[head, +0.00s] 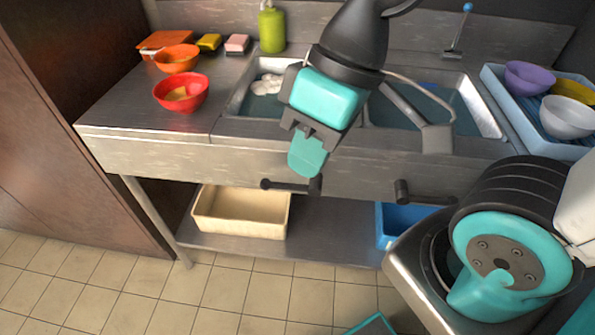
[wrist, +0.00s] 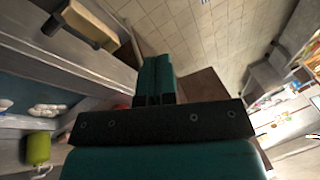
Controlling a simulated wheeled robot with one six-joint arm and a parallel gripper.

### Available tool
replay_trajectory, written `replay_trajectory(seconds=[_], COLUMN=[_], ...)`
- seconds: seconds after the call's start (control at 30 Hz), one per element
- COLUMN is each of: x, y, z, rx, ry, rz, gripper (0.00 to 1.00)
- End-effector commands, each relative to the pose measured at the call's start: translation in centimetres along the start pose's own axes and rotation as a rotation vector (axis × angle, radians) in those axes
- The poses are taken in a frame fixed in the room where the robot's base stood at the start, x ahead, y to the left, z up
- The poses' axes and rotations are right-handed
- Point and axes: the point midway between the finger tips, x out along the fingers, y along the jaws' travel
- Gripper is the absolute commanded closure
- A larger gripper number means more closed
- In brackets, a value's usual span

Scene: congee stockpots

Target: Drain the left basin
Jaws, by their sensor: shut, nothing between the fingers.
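The left basin (head: 240,101) is a steel sink holding water, with white pieces (head: 267,85) in it. It also shows at the left of the wrist view (wrist: 30,88). A dark lever handle (head: 285,186) sits on the counter front below this basin, its bar lying roughly level. My gripper (head: 307,160) is shut and empty, pointing down in front of the counter. Its teal fingers appear just above the lever's right end in the head view; I cannot tell if they touch. The shut fingers also show in the wrist view (wrist: 155,80). My arm hides part of both basins.
A second dark lever (head: 425,198) is below the right basin (head: 485,112). Red (head: 182,91) and orange (head: 177,58) bowls and a green bottle (head: 271,29) stand on the counter. A blue rack (head: 510,97) holds bowls at right. A cream tub (head: 240,213) sits on the lower shelf.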

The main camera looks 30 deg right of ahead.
Motion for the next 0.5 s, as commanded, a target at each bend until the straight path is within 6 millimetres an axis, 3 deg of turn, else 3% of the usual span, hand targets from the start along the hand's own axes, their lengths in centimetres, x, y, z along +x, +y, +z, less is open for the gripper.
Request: replay_trajectory(seconds=[0.27, 0.37, 0.5], x=[0.3, 1.6, 4.9], y=[0.4, 2.3, 7.2], z=[-0.4, -1.9, -5.1], rx=[0.033, 0.191, 0.579], ry=[-0.003, -0.017, -0.012], rz=[0.009, 0.058, 0.209], gripper=[1.0, 1.0, 1.0])
